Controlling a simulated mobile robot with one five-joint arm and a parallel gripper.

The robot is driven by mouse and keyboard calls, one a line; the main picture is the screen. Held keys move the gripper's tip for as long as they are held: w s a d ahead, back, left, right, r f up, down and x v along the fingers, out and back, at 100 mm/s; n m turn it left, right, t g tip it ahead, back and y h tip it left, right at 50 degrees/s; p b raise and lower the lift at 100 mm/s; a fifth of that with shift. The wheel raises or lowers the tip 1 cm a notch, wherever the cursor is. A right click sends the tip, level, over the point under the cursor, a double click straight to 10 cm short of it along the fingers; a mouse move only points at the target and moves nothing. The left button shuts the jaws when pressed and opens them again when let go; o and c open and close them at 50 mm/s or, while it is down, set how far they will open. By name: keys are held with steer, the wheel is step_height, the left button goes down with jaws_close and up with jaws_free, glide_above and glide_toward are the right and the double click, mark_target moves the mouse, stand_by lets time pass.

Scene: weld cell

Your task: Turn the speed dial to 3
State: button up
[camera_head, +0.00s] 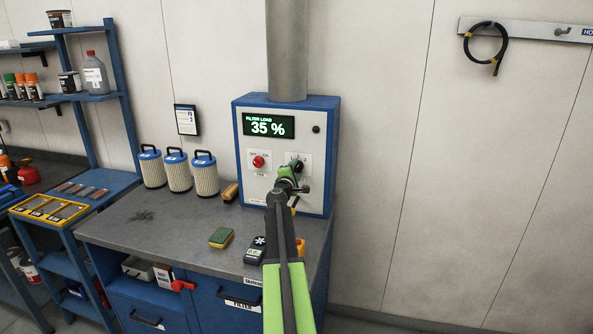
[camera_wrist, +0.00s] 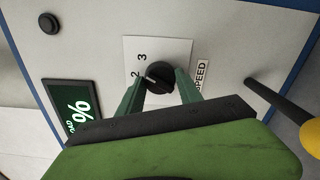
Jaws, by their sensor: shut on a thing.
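The black round speed dial (camera_wrist: 160,80) sits on a white plate (camera_wrist: 168,46) marked 2, 3 and SPEED. Its white pointer line faces the 2 in the wrist view. My gripper (camera_wrist: 159,86) has one finger on each side of the dial and is shut on it. In the head view, my gripper (camera_head: 289,182) is at the right-hand control on the front of the blue-edged cabinet (camera_head: 317,152). The dial is partly covered by the gripper there. The plate's remaining marks are hidden in the wrist view.
The cabinet's display (camera_head: 268,126) reads FILTER LOAD 35 %. A red knob (camera_head: 258,162) is left of the dial. Three filter cartridges (camera_head: 179,174) stand on the bench (camera_head: 165,232), with a green-yellow sponge (camera_head: 221,238) and a dark handheld device (camera_head: 255,250) nearer me.

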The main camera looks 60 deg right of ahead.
steer(key=shift+a+m, duration=0.1)
steer(key=shift+m, duration=1.5)
steer(key=o, duration=1.4)
steer(key=shift+c, duration=0.2)
steer(key=v, duration=1.7)
steer(key=shift+a, duration=0.15)
